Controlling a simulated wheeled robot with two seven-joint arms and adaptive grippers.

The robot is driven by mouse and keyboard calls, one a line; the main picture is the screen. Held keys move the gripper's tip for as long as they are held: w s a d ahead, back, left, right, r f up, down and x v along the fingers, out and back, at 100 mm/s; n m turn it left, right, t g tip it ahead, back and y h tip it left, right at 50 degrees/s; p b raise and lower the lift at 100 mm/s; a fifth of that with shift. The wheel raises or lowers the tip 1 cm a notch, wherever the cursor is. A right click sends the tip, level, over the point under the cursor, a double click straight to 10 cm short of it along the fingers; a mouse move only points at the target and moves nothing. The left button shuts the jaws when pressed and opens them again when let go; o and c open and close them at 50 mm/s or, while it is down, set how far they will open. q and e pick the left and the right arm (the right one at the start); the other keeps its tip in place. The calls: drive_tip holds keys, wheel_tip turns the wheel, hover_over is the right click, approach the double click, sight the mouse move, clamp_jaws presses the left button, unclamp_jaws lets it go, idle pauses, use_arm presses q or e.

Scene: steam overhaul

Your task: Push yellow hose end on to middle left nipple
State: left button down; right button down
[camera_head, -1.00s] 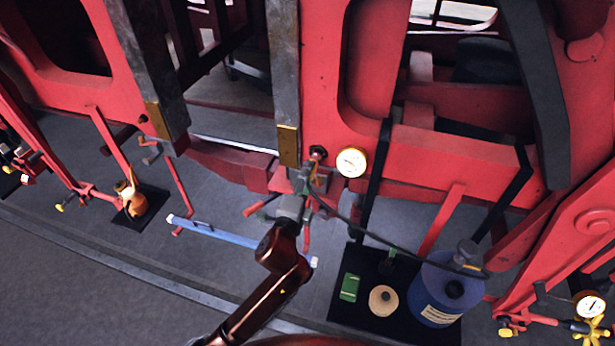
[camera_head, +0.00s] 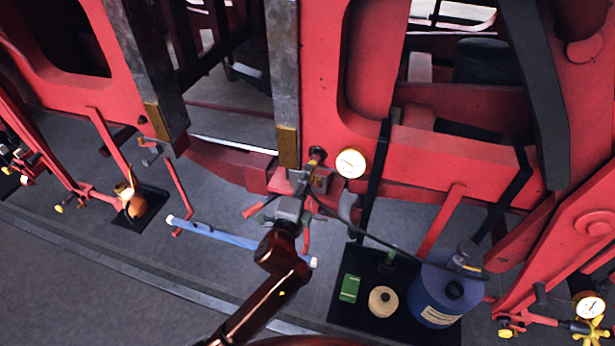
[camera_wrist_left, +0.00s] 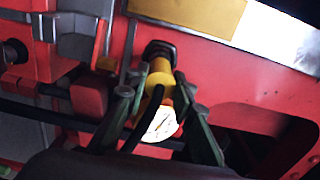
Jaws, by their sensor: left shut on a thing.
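In the left wrist view the yellow hose end (camera_wrist_left: 160,75) sits between the fingers of my left gripper (camera_wrist_left: 155,90), which is shut on it. Its far end meets a dark nipple (camera_wrist_left: 159,49) on the red frame; I cannot tell whether it is on the nipple or just against it. In the head view my left gripper (camera_head: 303,186) is just below the dark nipple (camera_head: 317,154), and the hose end is mostly hidden by the fingers. A black hose (camera_head: 372,236) runs from the gripper to the right. My right gripper is not in view.
A round gauge (camera_head: 351,163) is close right of the nipple. A blue drum (camera_head: 436,298), a cream container (camera_head: 383,300) and a green box (camera_head: 350,288) stand on a black mat (camera_head: 336,302). A blue bar (camera_head: 232,236) lies on the floor.

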use_arm(q)
drive_tip(key=p+v, duration=0.1)
drive_tip(key=v, duration=0.4)
drive_tip(key=shift+s+a+p, duration=0.1)
drive_tip(key=shift+s+p, duration=0.1)
drive_tip(key=shift+p, duration=0.2)
idle(0.9)
